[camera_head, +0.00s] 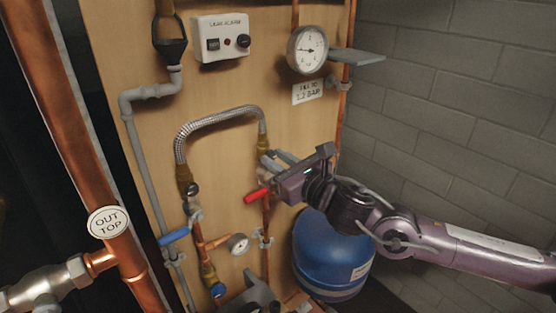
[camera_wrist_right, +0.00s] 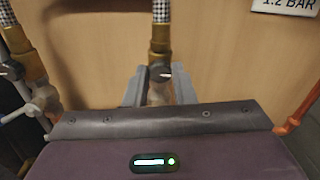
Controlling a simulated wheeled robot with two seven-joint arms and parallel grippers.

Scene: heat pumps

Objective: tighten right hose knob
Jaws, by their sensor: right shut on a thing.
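The braided hose (camera_head: 215,119) arches between two brass fittings on the wooden board. Its right end runs down into a brass fitting (camera_head: 263,143), which also shows in the right wrist view (camera_wrist_right: 160,40). Below that fitting is the small dark right hose knob (camera_wrist_right: 160,72) with a pale mark. My right gripper (camera_head: 273,161) reaches in from the right. In the wrist view its two grey fingers (camera_wrist_right: 160,86) stand on either side of the knob, shut on it. In the head view the gripper largely hides the knob. I cannot see my left gripper.
A red lever (camera_head: 256,195) lies just below my right gripper. A blue tank (camera_head: 330,255) stands beneath my right arm. A left hose knob (camera_head: 191,189) and blue lever (camera_head: 174,236) are to the left.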

